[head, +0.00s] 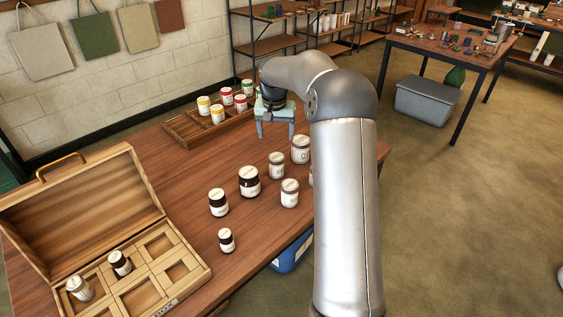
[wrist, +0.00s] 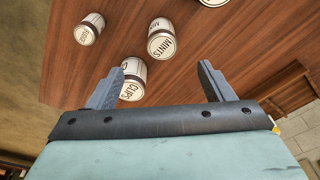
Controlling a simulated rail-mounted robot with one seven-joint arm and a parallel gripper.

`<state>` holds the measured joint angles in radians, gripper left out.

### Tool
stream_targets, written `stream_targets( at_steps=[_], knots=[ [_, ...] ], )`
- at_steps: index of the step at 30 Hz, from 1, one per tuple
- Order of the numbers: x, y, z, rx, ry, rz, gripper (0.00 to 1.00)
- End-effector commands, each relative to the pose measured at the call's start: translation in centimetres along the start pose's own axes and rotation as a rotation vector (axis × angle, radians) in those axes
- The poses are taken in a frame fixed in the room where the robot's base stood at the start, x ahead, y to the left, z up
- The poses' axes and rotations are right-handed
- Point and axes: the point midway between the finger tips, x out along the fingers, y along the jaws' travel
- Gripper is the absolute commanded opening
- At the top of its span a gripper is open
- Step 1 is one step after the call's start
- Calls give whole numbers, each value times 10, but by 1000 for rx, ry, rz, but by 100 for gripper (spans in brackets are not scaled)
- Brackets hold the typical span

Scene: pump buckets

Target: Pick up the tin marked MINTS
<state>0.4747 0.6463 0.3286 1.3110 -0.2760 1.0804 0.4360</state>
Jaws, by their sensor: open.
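The tin marked MINTS (wrist: 162,44) stands upright on the wooden table, a white tin with dark lettering, ahead of my gripper in the wrist view. In the head view it seems to be the pale tin (head: 277,166) just below my gripper (head: 276,135), but its label is too small to read there. My gripper (wrist: 159,80) is open, with nothing between its fingers. A tin marked CLIPS (wrist: 133,76) stands nearer, partly covered by the left finger in the wrist view.
Another white tin (wrist: 89,28) stands left of MINTS. A divided wooden tray (head: 183,130) holds several coloured tins behind. An open wooden case (head: 140,205) lies at the left.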

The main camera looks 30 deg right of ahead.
Motion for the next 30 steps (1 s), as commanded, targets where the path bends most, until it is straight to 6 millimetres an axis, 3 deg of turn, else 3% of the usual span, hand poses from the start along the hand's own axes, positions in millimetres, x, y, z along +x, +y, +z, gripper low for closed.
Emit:
stream_targets(
  at_steps=[13, 23, 30],
  knots=[
    [91, -1, 1, -2, -4, -1, 75],
    [120, -1, -2, -2, -2, -1, 75],
    [153, -2, -10, -3, -3, -1, 75]
  ],
)
